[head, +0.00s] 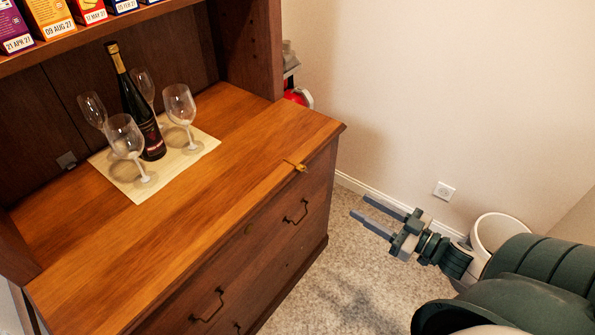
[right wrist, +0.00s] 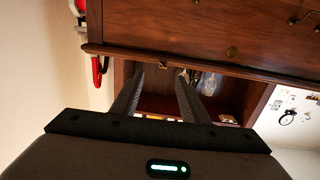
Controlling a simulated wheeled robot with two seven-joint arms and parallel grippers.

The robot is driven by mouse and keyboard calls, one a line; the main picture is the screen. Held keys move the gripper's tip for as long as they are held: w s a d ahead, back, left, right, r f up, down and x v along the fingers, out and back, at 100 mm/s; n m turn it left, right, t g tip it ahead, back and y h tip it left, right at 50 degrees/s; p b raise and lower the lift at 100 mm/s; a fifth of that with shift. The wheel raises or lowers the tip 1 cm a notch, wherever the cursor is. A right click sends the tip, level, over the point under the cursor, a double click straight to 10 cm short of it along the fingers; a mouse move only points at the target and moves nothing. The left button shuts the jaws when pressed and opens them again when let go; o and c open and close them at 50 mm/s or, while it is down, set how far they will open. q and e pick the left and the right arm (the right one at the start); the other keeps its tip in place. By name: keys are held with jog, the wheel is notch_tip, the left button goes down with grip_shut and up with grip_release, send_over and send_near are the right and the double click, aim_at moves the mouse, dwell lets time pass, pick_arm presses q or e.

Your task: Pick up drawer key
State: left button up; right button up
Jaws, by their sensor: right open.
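The drawer key (head: 299,166) is a small brass-coloured piece lying at the front edge of the wooden cabinet top, near its right end, with its head close to the edge. In the right wrist view a small pale shape at that edge, by the tip of one finger, looks like the key (right wrist: 183,73), but it is too small to be sure. My right gripper (head: 359,206) is open and empty, in the air to the right of the cabinet and apart from the key. Its two fingers also show in the right wrist view (right wrist: 159,73). My left gripper is not in view.
A dark bottle (head: 150,125) and several wine glasses stand on a cream mat (head: 205,138) farther back. Cereal boxes (head: 50,15) stand on the shelf above. A white bin (head: 500,228) stands by the wall.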

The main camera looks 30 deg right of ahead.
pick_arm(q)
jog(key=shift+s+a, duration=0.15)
pick_arm(e)
jog(key=shift+a+r+n+y, duration=0.2)
jog(key=shift+r+y, duration=0.1)
jog(key=shift+r, duration=0.3)
jog(key=shift+a+r+n+y, duration=0.2)
jog(key=shift+r+y, duration=0.1)
jog(key=shift+r, duration=0.25)
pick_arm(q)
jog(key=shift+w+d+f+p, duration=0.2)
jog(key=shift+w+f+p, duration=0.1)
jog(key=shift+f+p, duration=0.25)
pick_arm(e)
jog(key=x, duration=1.2)
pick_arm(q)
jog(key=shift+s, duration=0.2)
